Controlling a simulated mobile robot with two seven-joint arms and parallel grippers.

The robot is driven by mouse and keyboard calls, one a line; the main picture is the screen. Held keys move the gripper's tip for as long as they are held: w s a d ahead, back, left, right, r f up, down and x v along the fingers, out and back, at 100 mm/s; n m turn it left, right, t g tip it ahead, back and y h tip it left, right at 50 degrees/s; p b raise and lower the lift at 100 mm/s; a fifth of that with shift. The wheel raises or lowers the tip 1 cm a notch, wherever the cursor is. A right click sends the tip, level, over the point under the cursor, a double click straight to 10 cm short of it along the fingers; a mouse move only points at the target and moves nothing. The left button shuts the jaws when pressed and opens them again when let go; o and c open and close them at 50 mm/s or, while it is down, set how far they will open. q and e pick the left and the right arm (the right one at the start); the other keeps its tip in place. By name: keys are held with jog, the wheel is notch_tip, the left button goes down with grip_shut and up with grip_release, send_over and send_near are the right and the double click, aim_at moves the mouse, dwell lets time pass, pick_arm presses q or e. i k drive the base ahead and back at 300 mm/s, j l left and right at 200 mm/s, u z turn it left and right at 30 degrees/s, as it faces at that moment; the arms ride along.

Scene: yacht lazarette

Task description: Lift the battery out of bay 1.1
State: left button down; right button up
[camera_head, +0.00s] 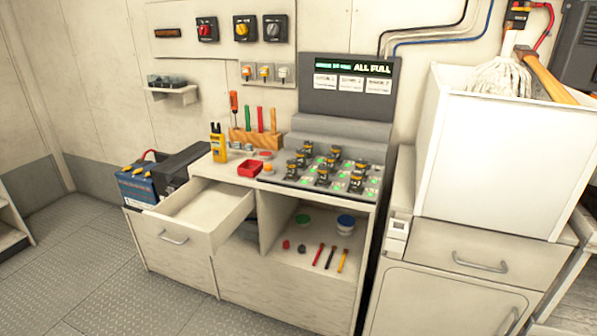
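A charging station stands on the cabinet top, with a sloped bay panel (284,179) and a raised display (354,68) reading "ALL FULL". Several small black and yellow batteries (357,182) sit in the bays in rows, with green lights beside them. The bay numbers are too small to read, so I cannot tell which one is bay 1.1. The batteries partly hide their sockets. Neither of my grippers is in view.
An open, empty-looking drawer (205,212) juts out at the left front. A tall white bin (500,150) with a mop rises at the right.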

aim_at(292, 164)
jog(key=i+j+z, duration=0.2)
jog(key=i+j, duration=0.35)
jog(key=i, duration=0.15)
jog(key=i+j+z, duration=0.1)
jog(key=j, duration=0.3)
jog(key=i+j+z, duration=0.1)
jog(key=j, duration=0.35)
jog(key=i+j+z, duration=0.1)
jog(key=i+j, duration=0.15)
jog(key=j, duration=0.2)
jog(key=i+j+z, duration=0.1)
jog(key=j, duration=0.35)
